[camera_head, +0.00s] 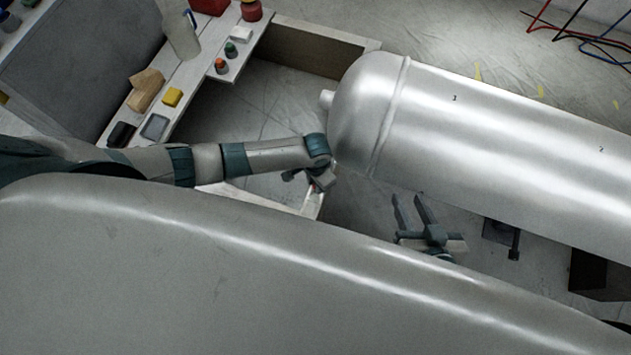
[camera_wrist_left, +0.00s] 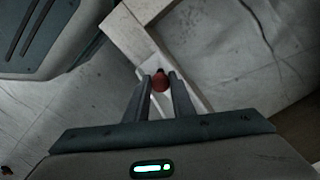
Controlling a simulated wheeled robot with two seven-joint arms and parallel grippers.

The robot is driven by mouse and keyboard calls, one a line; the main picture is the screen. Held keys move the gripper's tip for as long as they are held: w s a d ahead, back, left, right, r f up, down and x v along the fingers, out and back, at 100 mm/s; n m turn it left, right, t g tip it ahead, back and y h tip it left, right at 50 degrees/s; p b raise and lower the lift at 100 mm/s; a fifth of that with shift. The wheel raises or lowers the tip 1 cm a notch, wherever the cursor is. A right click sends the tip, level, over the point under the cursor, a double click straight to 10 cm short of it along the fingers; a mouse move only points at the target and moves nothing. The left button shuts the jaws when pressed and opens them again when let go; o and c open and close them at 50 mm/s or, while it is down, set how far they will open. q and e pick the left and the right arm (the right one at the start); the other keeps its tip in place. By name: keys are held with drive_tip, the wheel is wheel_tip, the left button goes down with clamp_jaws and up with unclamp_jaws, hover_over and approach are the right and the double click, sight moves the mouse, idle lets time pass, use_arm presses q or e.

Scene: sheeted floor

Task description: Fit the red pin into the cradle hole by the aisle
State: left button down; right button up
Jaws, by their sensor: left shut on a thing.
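My left gripper (camera_head: 320,182) is low beside the rounded end of the silver tank in the head view. In the left wrist view its two fingers (camera_wrist_left: 160,78) are shut on the red pin (camera_wrist_left: 160,81), whose rounded red end shows between the tips. The pin is over or against a pale cradle beam (camera_wrist_left: 187,96); I cannot tell whether it touches. No hole shows; the pin's far end is hidden. The pale beam also shows in the head view (camera_head: 311,203). My right gripper (camera_head: 408,197) is open and empty below the tank, its fingers apart.
The silver tank (camera_head: 500,120) fills the upper right. A large grey curved surface (camera_head: 200,270) covers the foreground. Cables (camera_head: 575,35) lie at the top right.

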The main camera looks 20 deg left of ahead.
idle(0.6)
use_arm(q)
drive_tip(key=shift+s+a+p, duration=0.15)
drive_tip(key=shift+p, duration=0.25)
idle(0.5)
idle(0.5)
drive_tip(key=shift+f+b, duration=0.65)
drive_tip(key=shift+f, duration=0.95)
idle(0.3)
